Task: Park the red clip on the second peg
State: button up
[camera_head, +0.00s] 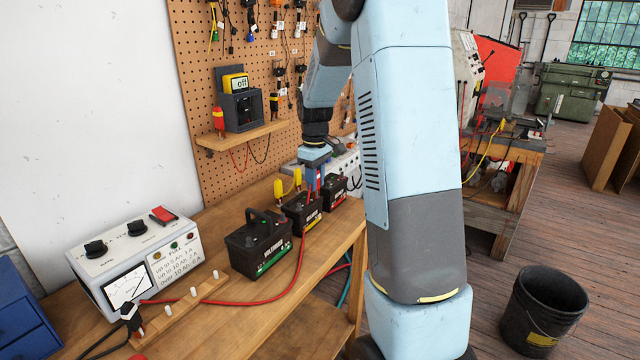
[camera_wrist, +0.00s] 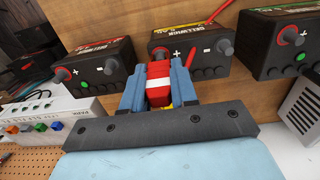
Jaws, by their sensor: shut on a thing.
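The red clip (camera_wrist: 159,82) is held between the blue fingers of my gripper (camera_wrist: 160,88) in the wrist view. My gripper (camera_head: 313,180) is over the middle battery (camera_head: 302,213) in the head view. In the wrist view the clip is close to that battery's plus terminal (camera_wrist: 160,53); I cannot tell whether they touch. A red cable (camera_head: 250,302) runs across the bench towards the batteries. The wooden peg strip (camera_head: 180,308) lies in front of the white charger (camera_head: 135,262), with several white pegs. A black clip (camera_head: 130,314) is at its near-left end.
A large black battery (camera_head: 258,243) stands left of the middle one, and another battery (camera_head: 334,191) stands to the right. A shelf (camera_head: 240,136) with a meter projects above the bench.

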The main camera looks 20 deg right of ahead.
jog(key=shift+s+r, duration=0.1)
jog(key=shift+r, duration=1.9)
jog(key=shift+r, duration=0.1)
jog(key=shift+r, duration=0.25)
notch_tip(320, 180, up, 5)
jog(key=shift+r, duration=0.15)
jog(key=s+a+n, duration=0.2)
jog(key=s+a, duration=0.5)
jog(key=a, duration=0.7)
jog(key=s+a+n, duration=0.2)
jog(key=s+a, duration=0.4)
jog(key=a, duration=0.8)
jog(key=s+a+n, duration=0.2)
jog(key=s+a, duration=0.5)
jog(key=a, duration=0.7)
notch_tip(320, 180, down, 14)
jog(key=shift+w+d+f, duration=0.1)
jog(key=shift+w+d, duration=0.05)
jog(key=shift+f, duration=0.15)
